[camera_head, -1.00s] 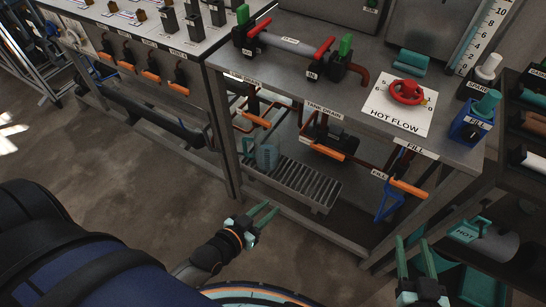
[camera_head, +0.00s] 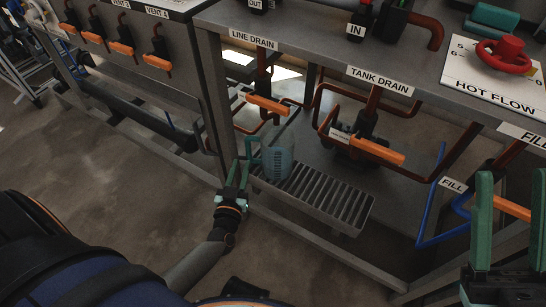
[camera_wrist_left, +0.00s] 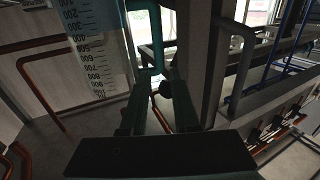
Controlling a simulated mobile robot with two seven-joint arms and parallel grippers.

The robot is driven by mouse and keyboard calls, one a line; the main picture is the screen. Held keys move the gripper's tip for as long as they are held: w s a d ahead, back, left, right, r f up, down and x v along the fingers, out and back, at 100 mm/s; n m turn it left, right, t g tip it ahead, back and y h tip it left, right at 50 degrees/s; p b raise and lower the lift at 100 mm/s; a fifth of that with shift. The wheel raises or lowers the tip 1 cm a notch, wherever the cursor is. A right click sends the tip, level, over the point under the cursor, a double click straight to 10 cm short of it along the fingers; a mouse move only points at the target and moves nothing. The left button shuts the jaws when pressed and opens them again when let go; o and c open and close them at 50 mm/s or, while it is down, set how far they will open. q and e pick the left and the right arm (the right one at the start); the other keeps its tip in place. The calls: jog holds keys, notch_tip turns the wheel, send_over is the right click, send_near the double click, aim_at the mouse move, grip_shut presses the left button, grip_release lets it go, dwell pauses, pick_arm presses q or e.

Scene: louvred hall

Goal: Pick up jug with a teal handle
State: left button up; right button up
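A clear bluish jug (camera_head: 279,162) with a teal handle (camera_head: 251,147) stands on the slatted metal grate (camera_head: 333,202) below the line drain. Its handle faces left, toward my left gripper. My left gripper (camera_head: 240,170) is beside the handle, its teal fingers apart. In the left wrist view the jug's printed scale (camera_wrist_left: 93,50) fills the upper left. The handle (camera_wrist_left: 157,45) runs ahead of the gap between my left fingers (camera_wrist_left: 157,108); I cannot tell whether they touch it. My right gripper (camera_head: 510,215) is open and empty at the right edge.
The bench leg (camera_head: 216,105) stands just left of the jug. Above hang the orange line drain lever (camera_head: 267,104) and tank drain lever (camera_head: 377,151) on copper pipes. A blue bracket (camera_head: 425,215) is to the right. The floor in front is clear.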

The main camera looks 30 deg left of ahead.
aim_at(247, 144)
pick_arm(q)
jog(key=b+x, duration=0.1)
jog(key=x, duration=0.3)
jog(key=shift+w+a, duration=0.1)
jog(key=shift+w, duration=0.1)
jog(key=b+x, duration=0.2)
jog(key=x, duration=0.2)
jog(key=shift+w, duration=0.2)
jog(key=shift+w+a+r, duration=0.1)
jog(key=shift+w+r, duration=0.05)
jog(key=shift+w, duration=0.25)
grip_shut()
dwell(0.3)
jog(key=shift+r, duration=0.15)
dwell(0.4)
